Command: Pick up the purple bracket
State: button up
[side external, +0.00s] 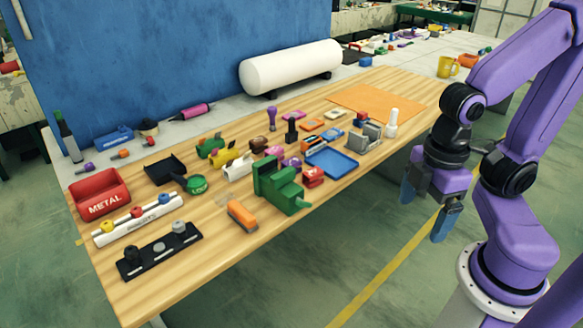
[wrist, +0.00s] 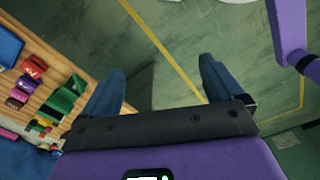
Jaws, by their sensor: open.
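A small purple piece (side external: 292,162), which looks like the bracket, lies on the wooden table among other small parts, left of the blue tray and behind the green vise. It is too small to make out its exact shape, and the vise and nearby parts crowd it. My gripper (side external: 427,207) hangs off the table's right side, pointing down over the floor, well to the right of the purple piece. Its two blue fingers are apart with nothing between them. In the wrist view my gripper (wrist: 160,78) is also open and empty above the green floor.
The wooden table (side external: 225,262) holds a green vise (side external: 280,187), a blue tray (side external: 332,162), a red METAL bin (side external: 101,195) and a black holder (side external: 160,250). A grey fixture (side external: 365,137) and white bottle (side external: 392,122) stand at the right. An orange mat (side external: 375,101) is clear.

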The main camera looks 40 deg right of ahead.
jog(key=w+a+m, duration=0.4)
jog(key=w, duration=0.9)
jog(key=m+t, duration=0.3)
jog(key=m, duration=0.7)
send_over(293, 162)
jog(key=s, duration=0.5)
notch_tip(293, 162, down, 7)
jog(key=shift+h, duration=0.3)
jog(key=x, duration=1.6)
jog(key=shift+w+a+f, duration=0.15)
jog(key=shift+w+f, duration=0.1)
jog(key=shift+w, duration=0.15)
jog(key=c, duration=1.1)
